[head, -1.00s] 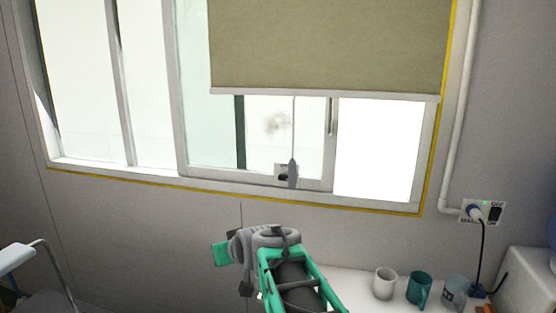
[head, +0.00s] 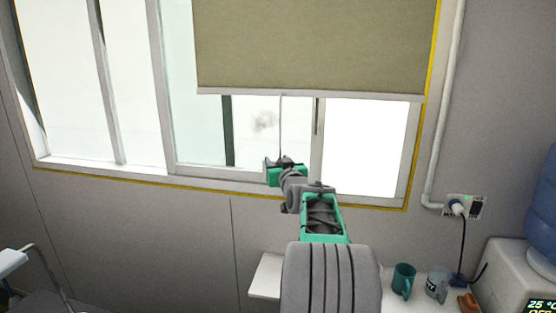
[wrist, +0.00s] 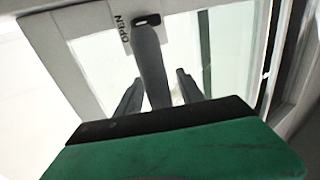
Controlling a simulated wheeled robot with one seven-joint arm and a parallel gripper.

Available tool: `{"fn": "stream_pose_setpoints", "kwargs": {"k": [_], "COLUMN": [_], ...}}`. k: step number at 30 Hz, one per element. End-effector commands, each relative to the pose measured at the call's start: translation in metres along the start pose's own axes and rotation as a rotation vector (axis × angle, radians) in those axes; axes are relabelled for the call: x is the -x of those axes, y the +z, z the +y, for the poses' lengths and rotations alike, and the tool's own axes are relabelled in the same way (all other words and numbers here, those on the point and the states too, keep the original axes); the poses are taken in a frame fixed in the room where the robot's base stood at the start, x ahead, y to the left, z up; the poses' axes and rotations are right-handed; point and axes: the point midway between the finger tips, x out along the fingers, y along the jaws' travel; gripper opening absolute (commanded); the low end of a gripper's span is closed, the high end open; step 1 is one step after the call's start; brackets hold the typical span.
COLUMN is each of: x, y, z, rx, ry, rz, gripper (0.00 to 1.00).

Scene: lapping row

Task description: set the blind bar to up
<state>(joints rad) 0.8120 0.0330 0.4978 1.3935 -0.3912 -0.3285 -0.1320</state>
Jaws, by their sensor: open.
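The olive roller blind (head: 315,45) is partly down, and its pale bottom bar (head: 310,94) lies across the upper part of the window. A thin cord (head: 281,125) hangs from the bar. In the wrist view a grey pull (wrist: 151,62) stands between my two dark fingers. My gripper (head: 284,162) is open around the pull, with a gap showing on each side. In the head view my gripper covers the pull.
A teal mug (head: 403,279) and another cup (head: 437,282) stand on the shelf below. A plugged socket (head: 461,206) is at right.

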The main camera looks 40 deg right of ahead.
Motion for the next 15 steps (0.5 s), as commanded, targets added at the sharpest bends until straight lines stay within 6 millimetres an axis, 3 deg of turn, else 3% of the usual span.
{"fn": "stream_pose_setpoints", "kwargs": {"k": [4, 15], "x": [0.0003, 0.0005], "y": [0.0000, -0.0002], "z": [-0.0003, -0.0009], "rx": [0.000, 0.000], "ry": [0.000, -0.001], "rz": [0.000, 0.000], "gripper": [0.45, 0.15]}}
